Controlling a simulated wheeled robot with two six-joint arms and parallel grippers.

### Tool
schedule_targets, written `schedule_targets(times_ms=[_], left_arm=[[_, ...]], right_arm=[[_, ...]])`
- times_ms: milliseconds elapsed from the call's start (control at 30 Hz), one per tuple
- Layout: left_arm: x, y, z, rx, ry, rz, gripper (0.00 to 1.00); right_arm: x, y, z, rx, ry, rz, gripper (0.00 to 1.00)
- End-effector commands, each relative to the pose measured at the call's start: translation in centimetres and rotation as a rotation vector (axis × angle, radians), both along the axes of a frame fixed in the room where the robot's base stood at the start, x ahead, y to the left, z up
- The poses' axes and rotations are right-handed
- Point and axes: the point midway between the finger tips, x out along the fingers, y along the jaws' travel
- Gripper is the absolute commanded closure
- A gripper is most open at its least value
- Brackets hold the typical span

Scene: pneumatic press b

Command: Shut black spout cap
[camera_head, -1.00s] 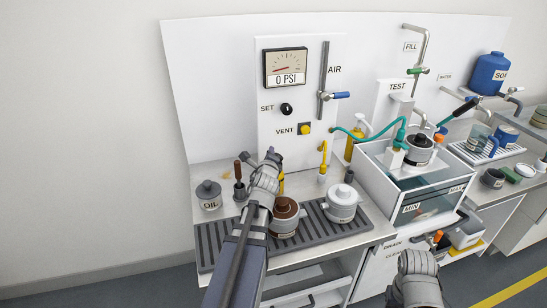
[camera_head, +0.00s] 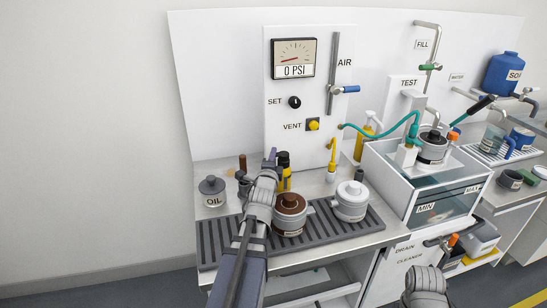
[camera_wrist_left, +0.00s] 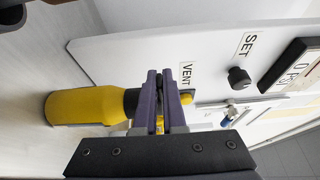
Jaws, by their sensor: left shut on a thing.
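A yellow bottle (camera_head: 285,182) with a black top (camera_head: 283,159) stands at the back of the bench. In the left wrist view, the yellow bottle (camera_wrist_left: 85,106) lies sideways across the picture, its black top (camera_wrist_left: 131,100) reaching to my fingers. My left gripper (camera_head: 271,157) is at the bottle's top, shut on the black spout cap, which the fingers mostly hide. Its purple fingers (camera_wrist_left: 158,95) are close together in the wrist view. My right arm shows at the lower right, but its fingertips cannot be made out.
A grey OIL pot (camera_head: 212,187) is to the left. The gauge panel (camera_head: 268,75) rises behind.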

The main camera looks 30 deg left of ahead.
Motion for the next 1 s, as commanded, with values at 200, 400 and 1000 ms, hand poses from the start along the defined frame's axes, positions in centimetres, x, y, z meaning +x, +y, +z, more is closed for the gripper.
schedule_targets(times_ms=[200, 400, 1000], left_arm=[[0.0, 0.0, 0.0, 0.001, 0.0, 0.0, 0.7], [0.0, 0.0, 0.0, 0.001, 0.0, 0.0, 0.61], [-3.5, -2.3, 0.0, 0.002, 0.001, -0.007, 0.61]], right_arm=[[0.0, 0.0, 0.0, 0.0, 0.0, 0.0, 0.5], [0.0, 0.0, 0.0, 0.0, 0.0, 0.0, 0.5], [0.0, 0.0, 0.0, 0.0, 0.0, 0.0, 0.5]])
